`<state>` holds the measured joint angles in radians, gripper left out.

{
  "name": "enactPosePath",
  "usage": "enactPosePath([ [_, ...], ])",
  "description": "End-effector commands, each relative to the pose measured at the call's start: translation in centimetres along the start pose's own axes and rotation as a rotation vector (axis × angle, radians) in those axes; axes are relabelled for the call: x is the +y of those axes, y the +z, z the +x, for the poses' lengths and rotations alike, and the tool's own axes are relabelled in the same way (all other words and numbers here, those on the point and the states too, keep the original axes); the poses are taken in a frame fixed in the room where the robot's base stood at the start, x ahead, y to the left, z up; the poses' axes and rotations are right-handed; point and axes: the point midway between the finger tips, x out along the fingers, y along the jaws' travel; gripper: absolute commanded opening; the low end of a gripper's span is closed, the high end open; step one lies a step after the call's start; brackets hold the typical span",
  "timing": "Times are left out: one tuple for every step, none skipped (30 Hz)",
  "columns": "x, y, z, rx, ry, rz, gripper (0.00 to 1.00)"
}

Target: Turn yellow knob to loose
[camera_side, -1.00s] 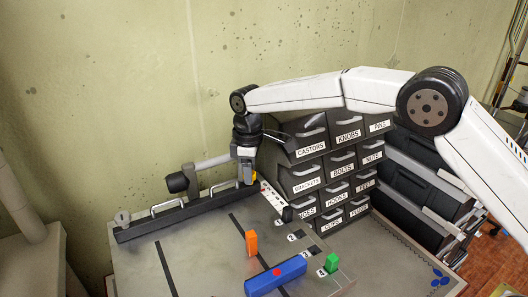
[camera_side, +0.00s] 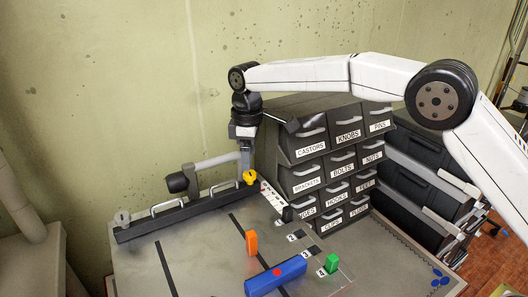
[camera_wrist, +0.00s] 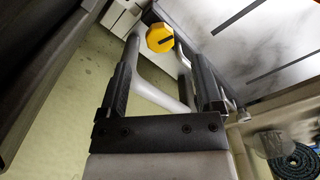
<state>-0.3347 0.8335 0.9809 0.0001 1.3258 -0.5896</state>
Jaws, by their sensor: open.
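The yellow knob (camera_side: 250,178) sits at the right end of a long dark bar fixture (camera_side: 172,216) at the back of the bench. My gripper (camera_side: 246,168) points down just above the knob in the side view. In the wrist view my gripper (camera_wrist: 156,43) is open, with the knob near and between its fingertips. I cannot tell whether the fingers touch it. A white marked strip (camera_side: 273,198) runs beside the knob; its lettering is unreadable.
A dark labelled drawer cabinet (camera_side: 330,160) stands close right of the gripper. A pale knob (camera_side: 122,218) is at the bar's left end.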

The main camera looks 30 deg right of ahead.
Motion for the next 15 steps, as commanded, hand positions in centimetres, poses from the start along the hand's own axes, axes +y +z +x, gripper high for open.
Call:
enactPosePath([
  [0.0, 0.0, -0.8, 0.002, 0.002, 0.0, 0.84],
  [0.0, 0.0, -1.1, 0.002, 0.002, 0.0, 0.84],
  [0.0, 0.0, -1.5, 0.002, 0.001, 0.0, 0.84],
  [0.0, 0.0, -1.8, 0.001, 0.001, 0.0, 0.84],
  [0.0, 0.0, -2.1, 0.002, 0.001, 0.0, 0.84],
  [0.0, 0.0, -2.4, 0.001, 0.001, 0.0, 0.84],
  [0.0, 0.0, -2.5, 0.001, 0.0, 0.0, 0.84],
  [0.0, 0.0, -2.7, 0.0, 0.0, 0.0, 0.84],
  [0.0, 0.0, -2.9, 0.0, 0.0, 0.0, 0.84],
  [0.0, 0.0, -2.9, 0.0, 0.0, 0.0, 0.84],
  [0.0, 0.0, -3.0, 0.0, 0.0, 0.0, 0.84],
  [0.0, 0.0, -3.0, 0.0, 0.0, 0.0, 0.84],
  [0.0, 0.0, -3.1, 0.0, 0.0, 0.0, 0.84],
  [0.0, 0.0, -3.1, 0.0, 0.0, 0.0, 0.84],
  [0.0, 0.0, -3.1, 0.0, 0.0, 0.0, 0.84],
])
